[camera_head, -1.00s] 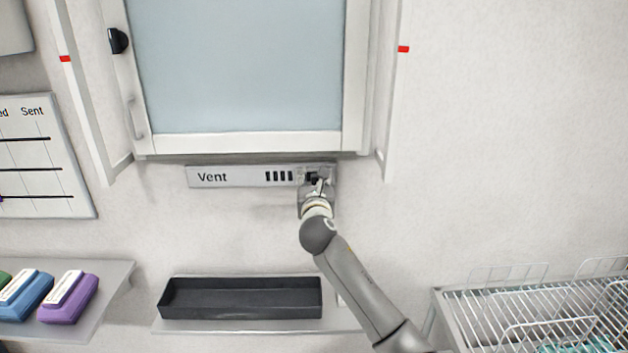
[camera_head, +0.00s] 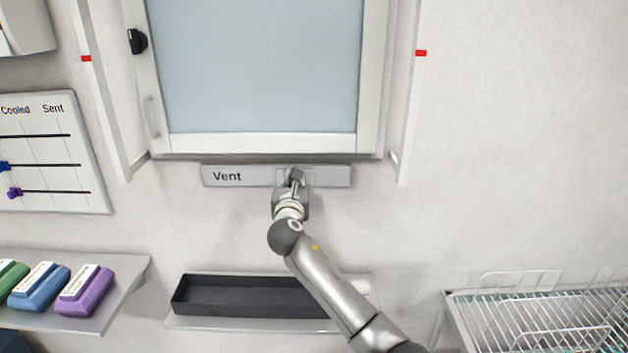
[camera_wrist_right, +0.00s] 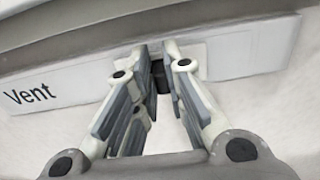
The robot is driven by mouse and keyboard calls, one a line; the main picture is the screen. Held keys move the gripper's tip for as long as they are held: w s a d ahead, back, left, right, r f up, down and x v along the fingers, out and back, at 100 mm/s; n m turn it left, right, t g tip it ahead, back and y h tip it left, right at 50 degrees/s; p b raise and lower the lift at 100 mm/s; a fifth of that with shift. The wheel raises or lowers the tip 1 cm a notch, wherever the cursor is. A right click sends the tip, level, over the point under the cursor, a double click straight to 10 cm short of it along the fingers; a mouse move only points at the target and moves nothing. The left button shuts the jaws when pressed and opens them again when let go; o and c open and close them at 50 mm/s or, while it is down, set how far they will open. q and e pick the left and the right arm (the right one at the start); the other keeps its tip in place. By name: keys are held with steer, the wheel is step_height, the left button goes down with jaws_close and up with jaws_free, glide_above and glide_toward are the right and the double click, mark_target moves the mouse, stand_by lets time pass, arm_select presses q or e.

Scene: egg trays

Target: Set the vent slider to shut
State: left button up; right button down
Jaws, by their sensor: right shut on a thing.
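The vent panel (camera_head: 330,176) is a grey strip marked "Vent" on the wall below the window. It also shows in the right wrist view (camera_wrist_right: 240,45). My right gripper (camera_head: 295,176) is at the middle of the panel. In the right wrist view the gripper (camera_wrist_right: 158,75) is shut on the small dark slider knob (camera_wrist_right: 158,72). In the head view the gripper hides the knob. No dark vent slots show on the panel now; whether some lie behind the gripper I cannot tell. My left gripper is not in view.
A window (camera_head: 366,140) in a white frame is just above the panel. Below are a shelf with a black tray (camera_head: 230,310), a left shelf (camera_head: 120,290) with coloured blocks, and a wire rack (camera_head: 460,300) at right. The wall right of the panel is clear.

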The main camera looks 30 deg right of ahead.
steer(key=shift+a, duration=0.1)
steer(key=c, duration=1.5)
jaws_free()
steer(key=shift+w+a, duration=0.15)
steer(key=shift+a, duration=0.05)
steer(key=v, duration=1.2)
steer(key=shift+d, duration=0.1)
